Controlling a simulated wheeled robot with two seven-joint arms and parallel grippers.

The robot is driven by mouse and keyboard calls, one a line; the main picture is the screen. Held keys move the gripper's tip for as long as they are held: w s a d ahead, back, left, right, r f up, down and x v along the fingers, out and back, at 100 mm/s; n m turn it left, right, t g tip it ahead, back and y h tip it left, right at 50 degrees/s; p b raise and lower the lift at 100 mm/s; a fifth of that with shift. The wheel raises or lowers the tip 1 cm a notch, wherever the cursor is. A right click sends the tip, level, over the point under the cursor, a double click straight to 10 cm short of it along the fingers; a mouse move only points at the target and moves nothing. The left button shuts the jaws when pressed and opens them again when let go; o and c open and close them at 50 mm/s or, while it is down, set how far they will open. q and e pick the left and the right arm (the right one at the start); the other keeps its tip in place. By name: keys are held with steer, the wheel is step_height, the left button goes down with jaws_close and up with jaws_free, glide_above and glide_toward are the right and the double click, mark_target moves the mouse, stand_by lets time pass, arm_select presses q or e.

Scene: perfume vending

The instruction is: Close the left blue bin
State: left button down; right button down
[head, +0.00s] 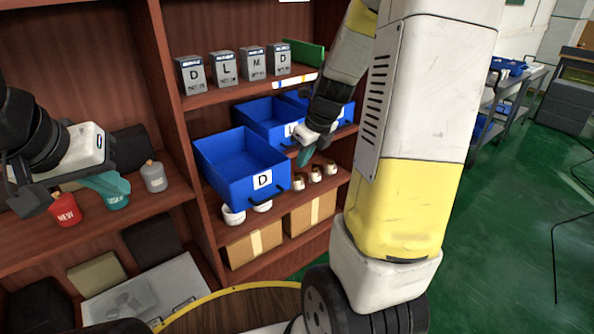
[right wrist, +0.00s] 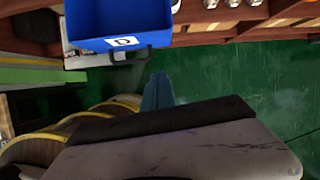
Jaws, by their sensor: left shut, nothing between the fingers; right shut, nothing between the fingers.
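The left blue bin (head: 222,177) bears a "D" label and a dark front handle. It is pulled well out over the shelf edge in the head view, open at the top and looking empty. It also shows at the top of the right wrist view (right wrist: 95,44), its handle near the teal fingers. My right gripper (head: 304,157) is shut and empty, just right of the bin's front, pointing down. Its fingers show in the right wrist view (right wrist: 157,90), below the handle and apparently apart from it. My left gripper (head: 103,183) is shut and empty, over the left shelf.
Other blue bins (head: 255,112) sit to the right of and behind the left one. Grey boxes (head: 223,69) with letters stand on the shelf above. Small white jars (head: 315,173) and cardboard boxes (head: 254,248) are below. A red bottle (head: 65,209) and a grey bottle (head: 154,177) stand near my left gripper.

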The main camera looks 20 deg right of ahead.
steer(key=d+f+m, duration=0.1)
steer(key=m, duration=0.1)
glide_above(287, 185)
steer(key=s+d, duration=0.1)
steer(key=s, duration=0.1)
step_height(287, 185, down, 9)
steer(key=shift+f, duration=0.1)
